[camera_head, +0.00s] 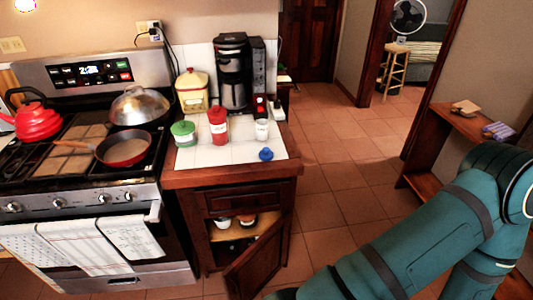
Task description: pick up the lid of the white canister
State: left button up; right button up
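A small white canister (262,130) stands upright near the right end of the white tiled counter top (215,157). A small blue lid-like piece with a knob (266,154) lies on the counter just in front of it, apart from it. I cannot tell for certain that this is the canister's lid. Neither gripper shows. My teal right arm comes in from the right and runs down to the bottom edge, well in front of the counter, and its hand is out of the picture.
Below, a cabinet door (259,260) hangs open. A stove with a red pan (124,150) is left. Open floor (330,180) lies right.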

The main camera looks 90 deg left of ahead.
aim_at(265, 154)
jog(key=i+j+u, duration=0.1)
jog(key=i+u, duration=0.6)
jog(key=i+l+u, duration=0.15)
jog(key=i+u, duration=0.2)
jog(key=i+j+u, duration=0.1)
jog(key=i+u, duration=0.15)
jog(key=u, duration=0.2)
jog(key=i+u, duration=0.25)
jog(key=u, duration=0.2)
jog(key=i+l+u, duration=0.1)
jog(key=i+u, duration=0.2)
jog(key=u, duration=0.15)
